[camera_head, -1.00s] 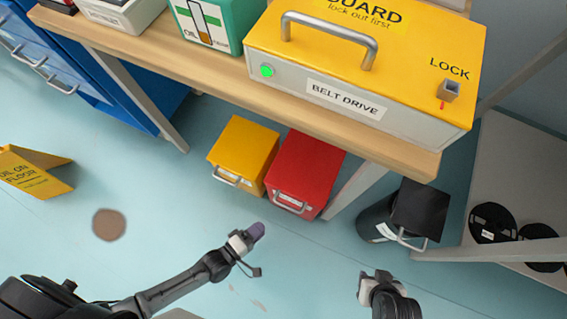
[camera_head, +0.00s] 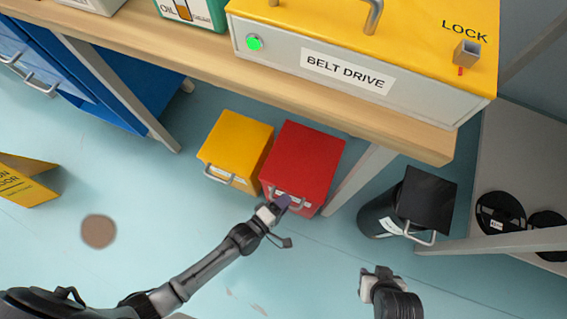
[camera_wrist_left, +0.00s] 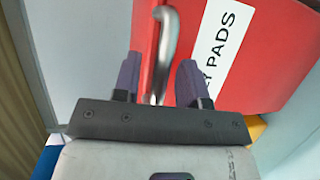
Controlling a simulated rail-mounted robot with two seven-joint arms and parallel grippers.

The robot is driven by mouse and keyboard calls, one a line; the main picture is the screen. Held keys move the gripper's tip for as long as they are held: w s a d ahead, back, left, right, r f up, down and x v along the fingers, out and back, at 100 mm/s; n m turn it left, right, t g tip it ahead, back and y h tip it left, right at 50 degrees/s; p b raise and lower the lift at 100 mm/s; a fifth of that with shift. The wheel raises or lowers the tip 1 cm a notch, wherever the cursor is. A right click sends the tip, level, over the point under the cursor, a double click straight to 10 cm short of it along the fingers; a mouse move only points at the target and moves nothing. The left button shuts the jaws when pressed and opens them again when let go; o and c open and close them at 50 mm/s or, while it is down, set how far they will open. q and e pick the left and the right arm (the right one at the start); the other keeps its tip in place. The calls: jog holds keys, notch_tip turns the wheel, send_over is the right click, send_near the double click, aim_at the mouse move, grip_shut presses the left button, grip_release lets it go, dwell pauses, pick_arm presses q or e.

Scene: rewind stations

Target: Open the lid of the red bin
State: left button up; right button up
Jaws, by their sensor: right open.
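The red bin (camera_head: 303,158) stands on the floor under the bench, its lid down. Its silver handle (camera_wrist_left: 163,48) is on the front, beside a white label ending in "Y PADS". My left gripper (camera_head: 283,203) is at the front of the red bin. In the left wrist view, its purple fingertips (camera_wrist_left: 158,80) are apart, one on each side of the handle, with gaps showing between finger and bar. My right gripper (camera_head: 377,273) is open and empty above the floor, to the right of the red bin.
A yellow bin (camera_head: 236,148) stands close at the left of the red bin. A black bin (camera_head: 428,197) is to the right, past a bench leg (camera_head: 358,178). The bench (camera_head: 300,95) with the yellow belt guard (camera_head: 400,35) overhangs behind.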

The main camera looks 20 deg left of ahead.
pick_arm(q)
jog(key=shift+c, duration=0.3)
grip_shut()
dwell(0.3)
